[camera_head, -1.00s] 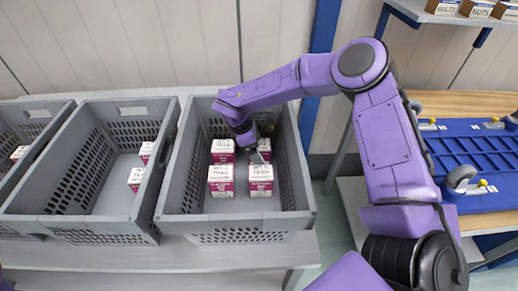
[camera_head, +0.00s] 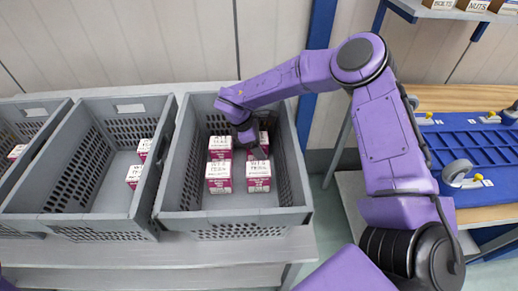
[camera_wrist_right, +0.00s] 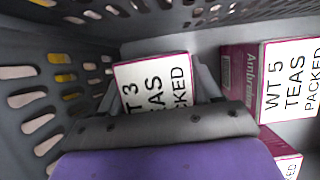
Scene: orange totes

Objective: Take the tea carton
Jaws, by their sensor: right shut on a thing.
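Several white-and-magenta tea cartons stand in the right-hand grey tote (camera_head: 237,216). Among them are a back-left carton (camera_head: 220,148), a front-left carton (camera_head: 218,178) and a front-right carton (camera_head: 258,177). My right gripper (camera_head: 256,147) is down inside this tote, at the back-right carton (camera_head: 264,144), which it partly hides. In the right wrist view the fingers are shut on a tea carton (camera_wrist_right: 155,85), one on each side; its label reads partly "T 3 ...AS ...CKED". A carton labelled "WT 5 TEAS PACKED" (camera_wrist_right: 290,80) is beside it. My left gripper is out of view.
A middle grey tote (camera_head: 95,230) holds a few cartons (camera_head: 135,177) along its right side, and another grey tote (camera_head: 35,112) stands at far left. Tote walls close in around my right gripper. A blue tray (camera_head: 465,150) lies on a wooden bench at right.

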